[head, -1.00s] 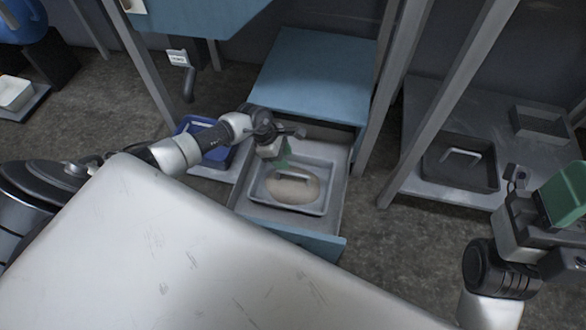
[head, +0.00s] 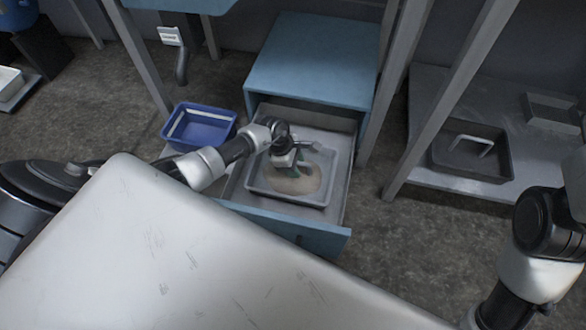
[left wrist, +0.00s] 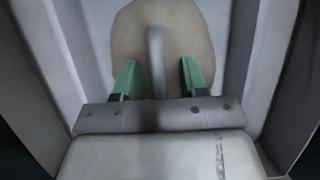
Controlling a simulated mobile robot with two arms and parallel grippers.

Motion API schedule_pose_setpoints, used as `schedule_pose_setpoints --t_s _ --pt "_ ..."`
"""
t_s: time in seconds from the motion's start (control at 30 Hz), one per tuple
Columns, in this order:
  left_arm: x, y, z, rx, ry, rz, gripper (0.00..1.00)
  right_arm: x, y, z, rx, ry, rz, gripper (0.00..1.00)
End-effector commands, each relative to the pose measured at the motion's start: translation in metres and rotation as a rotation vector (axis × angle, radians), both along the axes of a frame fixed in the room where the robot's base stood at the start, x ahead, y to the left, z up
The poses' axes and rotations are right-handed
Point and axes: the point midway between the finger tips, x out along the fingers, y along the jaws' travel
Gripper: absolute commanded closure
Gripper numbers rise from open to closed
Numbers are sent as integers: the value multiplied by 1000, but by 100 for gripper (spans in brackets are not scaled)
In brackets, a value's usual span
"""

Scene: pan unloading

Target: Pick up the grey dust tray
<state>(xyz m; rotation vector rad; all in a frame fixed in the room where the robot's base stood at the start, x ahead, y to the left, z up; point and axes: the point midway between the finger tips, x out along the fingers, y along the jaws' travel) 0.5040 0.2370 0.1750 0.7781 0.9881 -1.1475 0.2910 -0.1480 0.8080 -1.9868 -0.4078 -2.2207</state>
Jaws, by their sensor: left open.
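The grey dust tray (head: 338,170) lies inside the pulled-out drawer, with a beige dust patch (head: 292,186) on its floor. In the left wrist view the tray (left wrist: 241,50) shows with the beige patch (left wrist: 125,35) and an upright-looking grey handle (left wrist: 155,45). My left gripper (head: 299,163) is over the tray, pointing down. Its green fingers (left wrist: 158,75) are open, one on each side of the handle, with gaps between. The handle's lower end is partly hidden by the gripper. My right gripper is out of view; only its arm shows at the right edge.
The blue cabinet (head: 315,60) stands behind the open drawer (head: 322,240). A blue bin (head: 203,130) sits left of it. A dark tray with a light handle (head: 445,160) is on the right shelf. Metal posts flank the cabinet. My white body fills the foreground.

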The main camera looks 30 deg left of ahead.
Motion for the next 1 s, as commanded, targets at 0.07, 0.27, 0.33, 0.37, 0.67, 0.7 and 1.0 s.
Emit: schedule_pose_setpoints --t_s 0.07,0.27,0.33,0.37,0.67,0.7,1.0 --pt "0 0 -1 0 -1 0 57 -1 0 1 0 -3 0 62" --pt "0 0 0 0 -1 1 57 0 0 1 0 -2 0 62" --pt "0 0 0 0 -1 1 57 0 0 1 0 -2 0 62" --pt "0 0 -1 0 -1 1 57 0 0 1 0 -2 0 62" --pt "0 0 -4 0 0 1 60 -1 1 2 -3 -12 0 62" --pt "0 0 -4 0 0 1 67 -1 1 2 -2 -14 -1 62" --pt "0 0 -4 0 0 1 100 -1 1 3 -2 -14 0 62"
